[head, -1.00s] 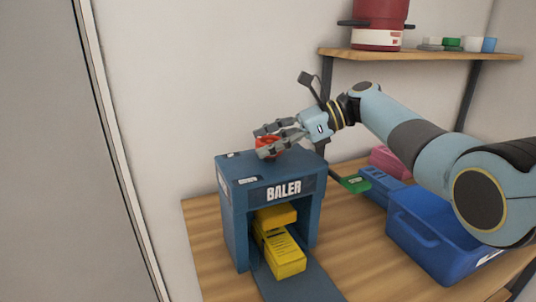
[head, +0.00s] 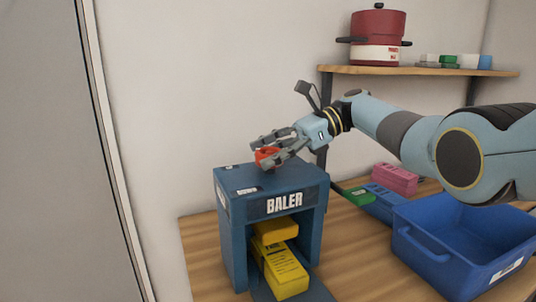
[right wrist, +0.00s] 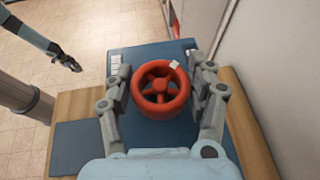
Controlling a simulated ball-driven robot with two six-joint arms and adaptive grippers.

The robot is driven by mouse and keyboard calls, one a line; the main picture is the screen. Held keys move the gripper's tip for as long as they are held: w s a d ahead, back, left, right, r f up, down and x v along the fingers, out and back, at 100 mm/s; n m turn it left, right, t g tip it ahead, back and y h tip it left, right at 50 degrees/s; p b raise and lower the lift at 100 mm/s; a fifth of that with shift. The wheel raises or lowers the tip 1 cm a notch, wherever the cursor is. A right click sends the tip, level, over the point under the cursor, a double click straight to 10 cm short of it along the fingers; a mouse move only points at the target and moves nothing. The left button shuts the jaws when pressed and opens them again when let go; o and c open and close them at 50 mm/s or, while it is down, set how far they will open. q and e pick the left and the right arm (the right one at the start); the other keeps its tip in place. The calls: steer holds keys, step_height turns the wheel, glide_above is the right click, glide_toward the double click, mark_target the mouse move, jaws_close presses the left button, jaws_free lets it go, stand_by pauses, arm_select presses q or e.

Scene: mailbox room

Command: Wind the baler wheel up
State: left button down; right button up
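The blue baler (head: 232,225) stands on the wooden table, its front open, with a yellow bale (head: 285,272) inside under a yellow plate (head: 275,232). The red baler wheel (head: 267,156) sits on top, partly hidden by my right gripper (head: 274,150). The right wrist view shows the spoked red wheel (right wrist: 160,89) whole, with a pale mark near its upper right rim. My left gripper (right wrist: 69,63) is far off at the upper left, too small to read.
A blue bin (head: 440,272) stands right of the baler. Behind it are a blue block (head: 385,203), pink block (head: 395,179) and green piece (head: 358,195). A shelf (head: 420,71) above holds a red pot (head: 376,28). A wall is close behind.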

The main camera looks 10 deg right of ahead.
mark_target(276, 150)
steer(key=o, duration=0.4)
steer(key=shift+c, duration=0.2)
steer(key=shift+d, duration=0.1)
steer(key=v, duration=0.7)
steer(key=shift+d, duration=0.2)
